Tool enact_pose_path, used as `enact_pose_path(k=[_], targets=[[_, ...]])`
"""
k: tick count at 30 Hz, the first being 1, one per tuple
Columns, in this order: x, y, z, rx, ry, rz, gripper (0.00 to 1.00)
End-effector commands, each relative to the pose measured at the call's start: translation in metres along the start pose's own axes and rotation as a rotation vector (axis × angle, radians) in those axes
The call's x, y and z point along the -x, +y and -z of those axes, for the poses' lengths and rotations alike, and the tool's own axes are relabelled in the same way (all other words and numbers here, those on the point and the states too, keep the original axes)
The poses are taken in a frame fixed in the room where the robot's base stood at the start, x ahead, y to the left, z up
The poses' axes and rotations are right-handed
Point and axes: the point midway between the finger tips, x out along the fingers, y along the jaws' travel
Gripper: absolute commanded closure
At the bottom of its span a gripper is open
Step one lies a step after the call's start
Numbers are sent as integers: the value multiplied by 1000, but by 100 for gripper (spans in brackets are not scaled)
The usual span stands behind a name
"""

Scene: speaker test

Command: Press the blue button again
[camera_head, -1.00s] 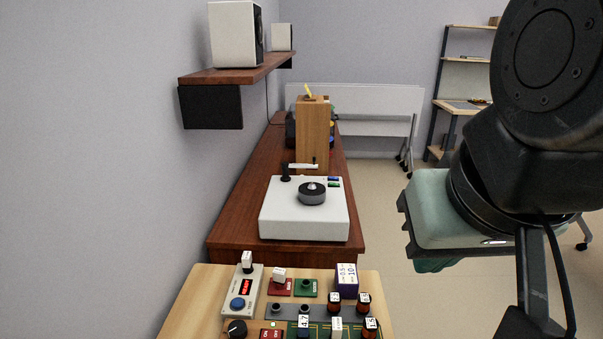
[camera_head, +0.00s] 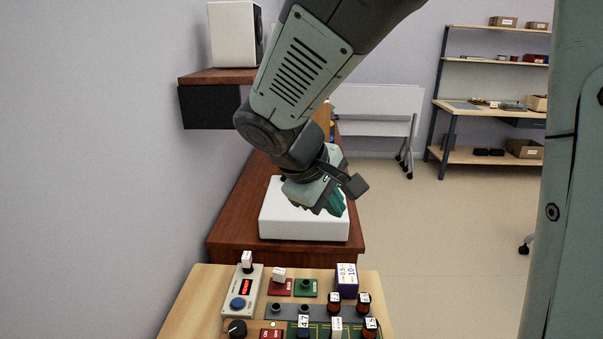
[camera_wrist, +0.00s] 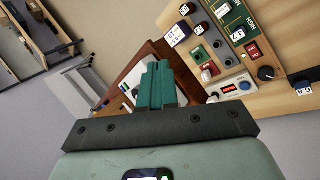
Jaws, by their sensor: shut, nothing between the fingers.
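The round blue button (camera_head: 238,303) sits on a light grey box with a red digital display (camera_head: 247,287) on the light wooden bench. In the wrist view the blue button (camera_wrist: 245,86) shows right of the fingers. My gripper (camera_head: 337,208) is up over the white turntable unit (camera_head: 290,225), away from the button and farther back. In the wrist view its teal fingers (camera_wrist: 158,70) are together and empty. My arm and gripper hide most of the turntable's top in the head view.
The light wooden bench (camera_head: 190,310) also holds red and green blocks, dark jars, a purple-and-white box (camera_head: 346,281) and a black knob (camera_head: 236,328) near the button. A speaker (camera_head: 235,35) stands on a wall shelf at left. Open floor lies to the right.

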Motion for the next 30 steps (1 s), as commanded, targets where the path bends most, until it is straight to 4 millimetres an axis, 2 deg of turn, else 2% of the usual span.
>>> enact_pose_path(k=[1,5,9,15,18,22,25,30], targets=[[-11,-8,22,81,-4,-20,100],[-34,-30,73,269,2,-84,100],[-59,-65,127,471,22,-152,100],[-91,-126,187,720,65,-235,100],[-103,-153,206,808,84,-264,100],[-113,-176,221,881,104,-288,100],[-117,-185,226,909,112,-298,100],[-118,-188,228,918,115,-302,100]])
